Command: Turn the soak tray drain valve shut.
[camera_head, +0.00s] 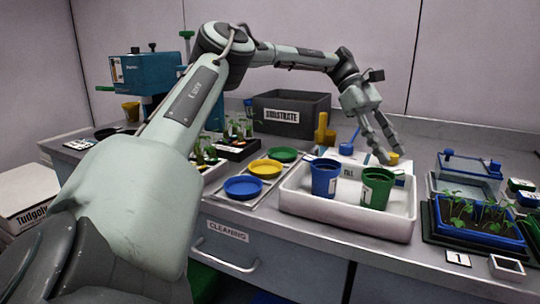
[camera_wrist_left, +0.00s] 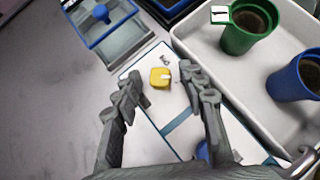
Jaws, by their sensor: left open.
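A small yellow knob (camera_head: 394,158), which looks like the drain valve, sits on a white panel behind the white soak tray (camera_head: 345,226). It also shows in the left wrist view (camera_wrist_left: 160,77), with a pale mark on its right side and a small dark symbol beside it. My left gripper (camera_head: 389,152) is open above the panel. In the left wrist view, the fingers (camera_wrist_left: 160,84) stand on either side of the knob, with gaps visible. I cannot tell how far above it they are. A blue cup (camera_head: 325,178) and a green cup (camera_head: 376,188) stand in the tray. My right gripper is not seen.
A blue-lidded clear box (camera_head: 470,169) and seedling tray (camera_head: 480,236) are right. A dark substrate bin (camera_head: 290,101) stands behind. Blue, yellow and green saucers (camera_head: 244,187) lie left.

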